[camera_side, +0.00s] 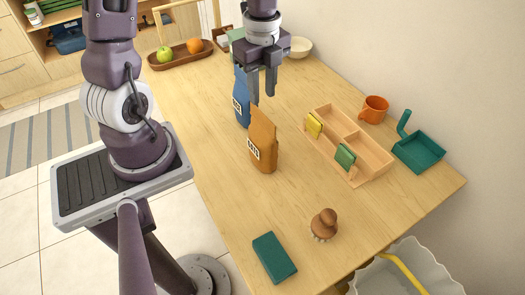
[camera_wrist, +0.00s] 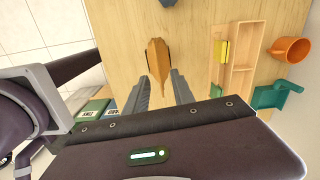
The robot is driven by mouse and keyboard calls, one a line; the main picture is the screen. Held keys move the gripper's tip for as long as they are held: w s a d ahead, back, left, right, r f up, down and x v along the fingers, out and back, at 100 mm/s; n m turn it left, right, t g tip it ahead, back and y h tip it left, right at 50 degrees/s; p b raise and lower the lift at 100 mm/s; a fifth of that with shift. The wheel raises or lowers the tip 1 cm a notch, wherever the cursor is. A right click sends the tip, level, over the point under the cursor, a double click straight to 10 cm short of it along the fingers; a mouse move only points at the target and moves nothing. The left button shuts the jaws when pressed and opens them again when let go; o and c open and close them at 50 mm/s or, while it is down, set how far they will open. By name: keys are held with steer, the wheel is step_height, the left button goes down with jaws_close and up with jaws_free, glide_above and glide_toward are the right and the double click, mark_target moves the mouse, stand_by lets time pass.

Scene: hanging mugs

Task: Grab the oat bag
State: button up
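An orange-brown bag (camera_side: 262,140) with a white label stands upright on the wooden table in the side view; the lettering is too small to read surely. A blue bag (camera_side: 240,98) with a similar label stands behind it, partly hidden. My gripper (camera_side: 263,96) is open and empty, pointing down just above the orange-brown bag's top. In the wrist view the orange-brown bag's top (camera_wrist: 158,58) shows ahead of and between the two spread fingertips (camera_wrist: 161,76), apart from both.
Right of the bag stands a wooden divided box (camera_side: 350,148) with yellow and green packets. Beyond it are an orange mug (camera_side: 375,108) and a teal dustpan (camera_side: 420,152). A brush (camera_side: 323,224) and teal block (camera_side: 274,257) lie nearer. Table between bag and brush is clear.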

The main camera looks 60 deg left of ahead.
mark_target(263, 125)
steer(key=shift+m, duration=0.4)
steer(key=f, duration=0.8)
steer(key=shift+s+d, duration=0.1)
steer(key=shift+d, duration=0.1)
jaws_close()
stand_by(0.6)
